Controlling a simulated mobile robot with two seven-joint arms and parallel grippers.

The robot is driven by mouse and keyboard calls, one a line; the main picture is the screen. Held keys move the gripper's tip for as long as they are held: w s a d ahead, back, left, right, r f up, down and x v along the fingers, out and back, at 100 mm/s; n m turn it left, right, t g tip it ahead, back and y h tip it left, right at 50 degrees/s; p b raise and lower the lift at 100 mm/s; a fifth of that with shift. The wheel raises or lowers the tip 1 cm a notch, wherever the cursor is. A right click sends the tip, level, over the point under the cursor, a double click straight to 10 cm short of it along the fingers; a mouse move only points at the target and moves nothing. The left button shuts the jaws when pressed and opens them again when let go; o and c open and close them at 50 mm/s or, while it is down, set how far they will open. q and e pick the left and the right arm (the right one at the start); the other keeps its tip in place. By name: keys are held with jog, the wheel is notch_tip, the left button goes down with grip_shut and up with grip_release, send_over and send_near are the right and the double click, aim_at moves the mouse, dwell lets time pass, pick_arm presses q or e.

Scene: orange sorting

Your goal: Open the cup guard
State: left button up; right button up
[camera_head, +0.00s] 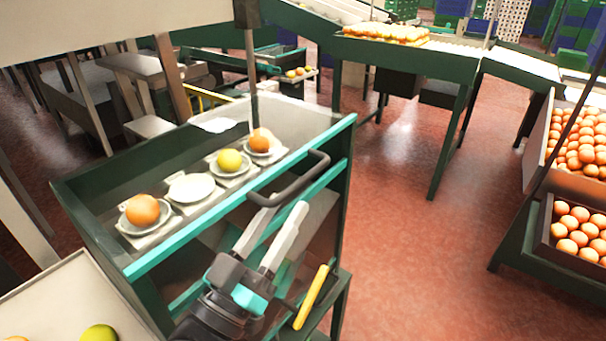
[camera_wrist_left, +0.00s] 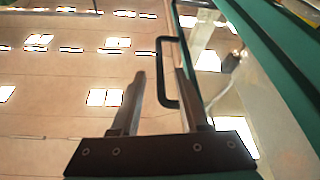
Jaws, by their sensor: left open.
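The cup guard is a clear panel with a teal lower edge (camera_head: 215,226) along the front of the green sorting machine. Its dark bar handle (camera_head: 300,190) sticks out at the right end. Behind the guard is a row of white cups: two hold oranges (camera_head: 142,210), one holds a yellow fruit (camera_head: 229,160), and one is empty (camera_head: 191,188). My left gripper (camera_head: 281,211) is open just below the handle. In the left wrist view the handle (camera_wrist_left: 160,72) appears between the two open fingers (camera_wrist_left: 160,75); contact cannot be told. My right gripper is not in view.
A yellow bar (camera_head: 312,297) is on the lower machine frame, right of my left gripper. A pale tray (camera_head: 75,290) with fruit is at bottom left. Orange crates (camera_head: 570,190) stand at the right. The red floor between is clear.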

aim_at(299, 187)
pick_arm(q)
jog(key=shift+p+x, duration=0.35)
jog(key=shift+x, duration=2.85)
grip_shut()
